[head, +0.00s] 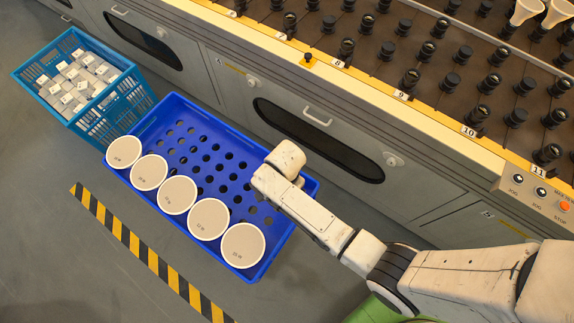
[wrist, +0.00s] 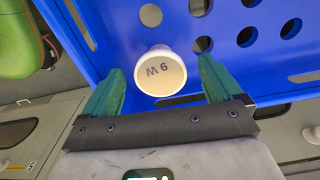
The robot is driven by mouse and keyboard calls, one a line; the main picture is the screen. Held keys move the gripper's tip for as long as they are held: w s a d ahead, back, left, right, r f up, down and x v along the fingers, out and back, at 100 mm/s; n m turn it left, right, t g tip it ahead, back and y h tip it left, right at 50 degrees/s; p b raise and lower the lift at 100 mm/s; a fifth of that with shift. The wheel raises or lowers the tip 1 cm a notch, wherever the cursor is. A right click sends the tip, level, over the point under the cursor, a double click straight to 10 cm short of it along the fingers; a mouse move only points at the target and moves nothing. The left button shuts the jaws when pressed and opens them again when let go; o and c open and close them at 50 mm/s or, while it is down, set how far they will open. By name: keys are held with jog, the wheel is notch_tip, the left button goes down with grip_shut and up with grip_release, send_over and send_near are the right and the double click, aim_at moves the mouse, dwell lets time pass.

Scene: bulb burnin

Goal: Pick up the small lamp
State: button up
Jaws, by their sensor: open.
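The small lamp (wrist: 162,72) is white with a round cream face, marked with what looks like "9 W" upside down. In the wrist view it sits at the blue crate (wrist: 110,28). My gripper (wrist: 160,66) is open, with one green finger on each side of the lamp and visible gaps to both. The fingers do not appear closed on it. In the head view my wrist is over the right part of the blue crate (head: 166,108), and it hides the small lamp and the fingers.
Several large round lamps (head: 178,194) line the crate's near side. A teal crate (head: 40,103) of small boxes stands at left. A grey machine (head: 225,75) with rows of black sockets runs behind. Yellow-black tape (head: 150,258) marks the floor in front.

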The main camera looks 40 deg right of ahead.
jog(key=shift+f, duration=1.85)
jog(key=shift+c, duration=0.3)
jog(key=c, duration=1)
jog(key=shift+r, duration=0.1)
